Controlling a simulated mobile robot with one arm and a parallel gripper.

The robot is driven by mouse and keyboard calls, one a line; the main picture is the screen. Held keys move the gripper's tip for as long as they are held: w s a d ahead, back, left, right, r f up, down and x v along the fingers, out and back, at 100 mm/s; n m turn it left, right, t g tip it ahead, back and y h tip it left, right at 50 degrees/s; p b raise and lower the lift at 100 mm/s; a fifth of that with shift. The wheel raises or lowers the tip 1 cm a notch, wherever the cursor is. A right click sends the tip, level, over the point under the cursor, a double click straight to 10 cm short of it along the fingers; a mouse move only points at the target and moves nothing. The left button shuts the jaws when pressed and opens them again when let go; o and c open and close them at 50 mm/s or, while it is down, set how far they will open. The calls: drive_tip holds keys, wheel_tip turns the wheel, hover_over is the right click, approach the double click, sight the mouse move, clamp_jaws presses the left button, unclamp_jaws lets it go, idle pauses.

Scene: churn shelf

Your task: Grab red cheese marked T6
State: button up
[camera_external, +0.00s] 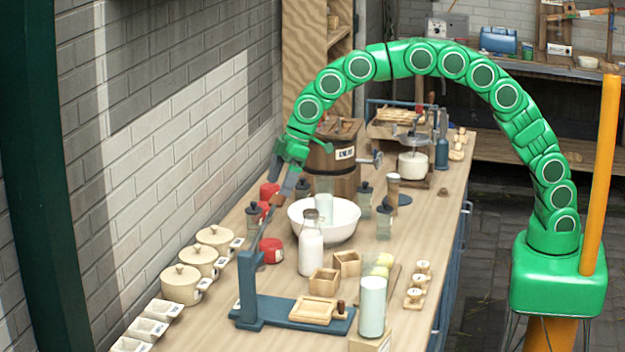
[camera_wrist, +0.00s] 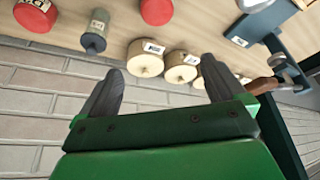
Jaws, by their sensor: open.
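Round red cheeses stand along the wall side of the bench. In the external view one red cheese (camera_external: 271,251) is left of the white bowl, and another red cheese (camera_external: 268,190) is farther back, beside a dark-topped grinder. The wrist view shows a red cheese with a white label (camera_wrist: 34,15) at top left and a second red cheese (camera_wrist: 157,11) at top centre, cut by the frame edge. I cannot read T6 on any of them. My gripper (camera_external: 281,170) is open and empty above the bench near the wall; its spread fingers show in the wrist view (camera_wrist: 160,72).
A grey grinder (camera_wrist: 93,38) stands between the two red cheeses in the wrist view. Several cream lidded pots (camera_external: 181,284) line the wall. A white bowl (camera_external: 340,222), milk bottle (camera_external: 311,250) and blue stand (camera_external: 250,300) crowd the bench. The brick wall (camera_external: 180,130) is close.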

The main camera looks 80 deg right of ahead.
hover_over(272, 242)
drive_tip(key=s+d, duration=0.2)
wheel_tip(272, 242, down, 12)
drive_tip(key=shift+s+a+r, duration=0.1)
drive_tip(key=shift+r, duration=0.1)
drive_tip(key=shift+x, duration=3.75)
drive_tip(key=shift+a, duration=0.15)
drive_tip(key=c, duration=1.2)
drive_tip(key=shift+r, duration=0.2)
